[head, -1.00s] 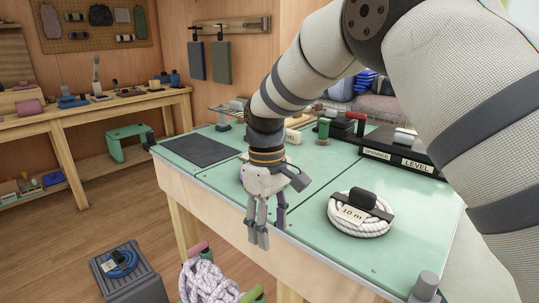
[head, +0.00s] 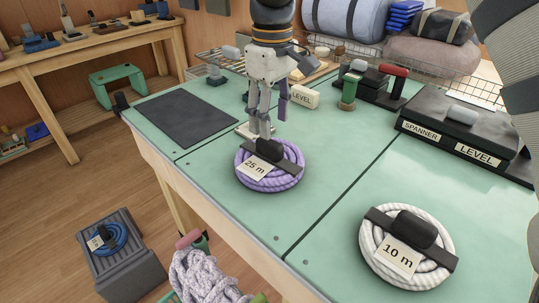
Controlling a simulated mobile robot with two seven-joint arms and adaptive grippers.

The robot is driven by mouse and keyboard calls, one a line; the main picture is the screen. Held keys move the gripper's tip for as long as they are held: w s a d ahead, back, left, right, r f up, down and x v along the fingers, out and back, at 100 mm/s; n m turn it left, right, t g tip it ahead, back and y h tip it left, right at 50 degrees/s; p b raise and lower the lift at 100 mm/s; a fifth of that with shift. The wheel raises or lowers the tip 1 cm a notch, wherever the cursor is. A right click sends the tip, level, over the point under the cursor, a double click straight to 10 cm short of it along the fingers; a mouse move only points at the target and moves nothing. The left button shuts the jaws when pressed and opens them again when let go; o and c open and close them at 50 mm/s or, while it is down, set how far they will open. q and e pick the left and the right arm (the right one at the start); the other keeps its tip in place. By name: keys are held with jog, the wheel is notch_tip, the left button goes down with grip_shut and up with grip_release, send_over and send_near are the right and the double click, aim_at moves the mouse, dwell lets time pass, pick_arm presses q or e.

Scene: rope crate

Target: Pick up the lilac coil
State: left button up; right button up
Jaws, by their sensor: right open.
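The lilac coil (head: 258,182) lies flat on the green bench top (head: 330,217), near its front edge. It has a dark strap with a dark block on top and a tag reading 25 m. My right gripper (head: 261,136) points down just above the coil, its fingertips close to the dark block. The jaws are open; I cannot tell whether the fingers touch the block. My left gripper is out of view.
A white coil (head: 366,240) tagged 10 m lies to the right. A dark box (head: 468,133) labelled SPANNER and LEVEL stands behind it. A dark mat (head: 184,119) lies left. A blue coil (head: 112,238) sits on a grey crate (head: 130,270) on the floor, beside loose pale rope (head: 203,278).

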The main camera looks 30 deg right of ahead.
aim_at(270, 141)
jog(key=f, duration=0.7)
jog(key=shift+w+a+f, duration=0.1)
jog(key=shift+w+f, duration=0.1)
jog(key=shift+w, duration=0.1)
grip_shut()
